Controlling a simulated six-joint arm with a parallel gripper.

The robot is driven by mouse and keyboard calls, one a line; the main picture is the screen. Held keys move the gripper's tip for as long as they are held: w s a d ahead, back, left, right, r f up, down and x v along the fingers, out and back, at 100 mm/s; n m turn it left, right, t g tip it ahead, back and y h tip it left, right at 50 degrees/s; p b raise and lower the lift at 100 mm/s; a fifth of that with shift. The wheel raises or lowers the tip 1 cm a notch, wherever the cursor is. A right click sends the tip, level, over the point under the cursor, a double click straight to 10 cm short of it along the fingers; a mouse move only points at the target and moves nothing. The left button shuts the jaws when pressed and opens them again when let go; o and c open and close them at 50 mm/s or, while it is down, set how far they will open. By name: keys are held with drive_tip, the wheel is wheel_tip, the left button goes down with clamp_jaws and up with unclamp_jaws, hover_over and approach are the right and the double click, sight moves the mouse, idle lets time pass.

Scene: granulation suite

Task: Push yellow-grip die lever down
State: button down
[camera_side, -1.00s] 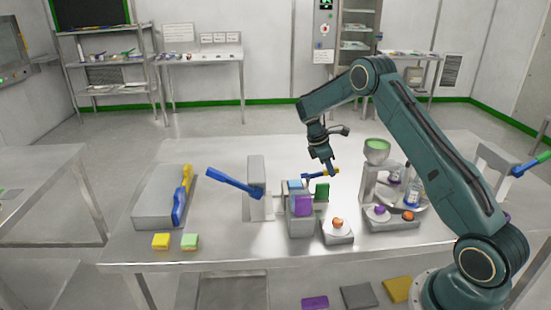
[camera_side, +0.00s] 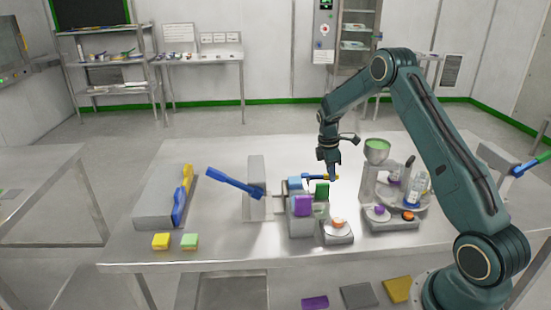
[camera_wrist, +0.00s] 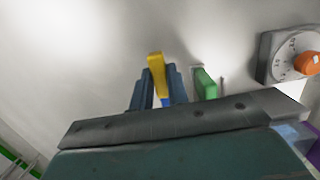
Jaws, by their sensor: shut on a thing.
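The yellow-grip die lever (camera_side: 311,177) is a short blue bar on the small press block (camera_side: 301,227) at the table's middle. It looks close to level in the side view. Its yellow grip (camera_wrist: 155,64) stands between my two blue fingers in the wrist view, with a bit of blue bar below it. My gripper (camera_wrist: 158,88) is shut on this grip; it also shows in the side view (camera_side: 332,174), pointing down at the lever's right end. My fingers hide part of the grip in the side view.
A green block (camera_wrist: 205,83) stands close beside my fingers. A dial with an orange knob (camera_wrist: 307,63) is to the right. A longer blue lever (camera_side: 232,182) rises left of the press. A hopper stand (camera_side: 376,155) stands right.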

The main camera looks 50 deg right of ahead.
sight(325, 174)
drive_tip(key=c, duration=1.4)
unclamp_jaws()
drive_tip(key=shift+o, duration=0.2)
wheel_tip(325, 174, up, 14)
drive_tip(key=w+a, duration=0.1)
drive_tip(key=shift+w+a+f, duration=0.15)
drive_tip(key=shift+w+a, duration=0.05)
